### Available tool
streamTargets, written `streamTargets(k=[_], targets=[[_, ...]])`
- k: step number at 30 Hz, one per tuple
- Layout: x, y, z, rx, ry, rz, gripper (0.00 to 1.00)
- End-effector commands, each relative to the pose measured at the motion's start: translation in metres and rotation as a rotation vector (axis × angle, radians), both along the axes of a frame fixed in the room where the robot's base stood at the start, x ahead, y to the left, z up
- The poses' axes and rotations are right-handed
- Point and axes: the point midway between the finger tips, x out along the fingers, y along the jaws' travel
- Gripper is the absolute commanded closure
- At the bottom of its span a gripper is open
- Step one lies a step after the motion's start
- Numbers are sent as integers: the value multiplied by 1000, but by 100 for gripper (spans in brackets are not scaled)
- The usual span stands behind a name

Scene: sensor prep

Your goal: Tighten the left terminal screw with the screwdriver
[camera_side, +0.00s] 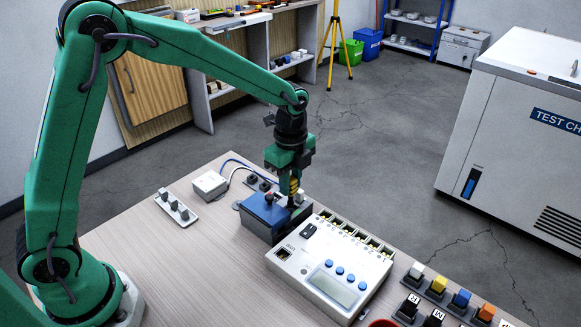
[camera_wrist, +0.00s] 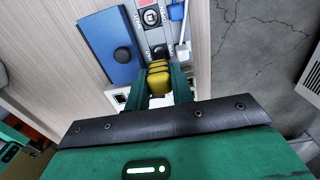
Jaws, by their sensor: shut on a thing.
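My gripper (camera_side: 293,187) is shut on the yellow handle of the screwdriver (camera_side: 294,185), pointing down over the right part of the blue-topped unit (camera_side: 262,209). In the wrist view, the ribbed yellow screwdriver (camera_wrist: 159,83) sits between the two green fingers of my gripper (camera_wrist: 158,78). Beyond it, a grey strip (camera_wrist: 147,37) beside the blue cover carries a dark round terminal (camera_wrist: 159,50) and a red-and-white one (camera_wrist: 151,17). The screwdriver's tip is hidden, so I cannot tell whether it touches a screw.
A white meter (camera_side: 322,287) with a display and blue buttons stands close at the right. A white box (camera_side: 210,185) with cables and a small white strip (camera_side: 178,207) lie to the left. Several coloured switches (camera_side: 461,299) stand front right. The left front tabletop is clear.

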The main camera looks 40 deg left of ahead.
Motion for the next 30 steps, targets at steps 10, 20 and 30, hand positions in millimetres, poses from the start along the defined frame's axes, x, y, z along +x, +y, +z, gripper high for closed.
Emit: streamTargets(k=[10,20,30], targets=[[0,0,10,0,-1,0,100],[0,0,20,0,-1,0,100],[1,0,29,0,-2,0,100]])
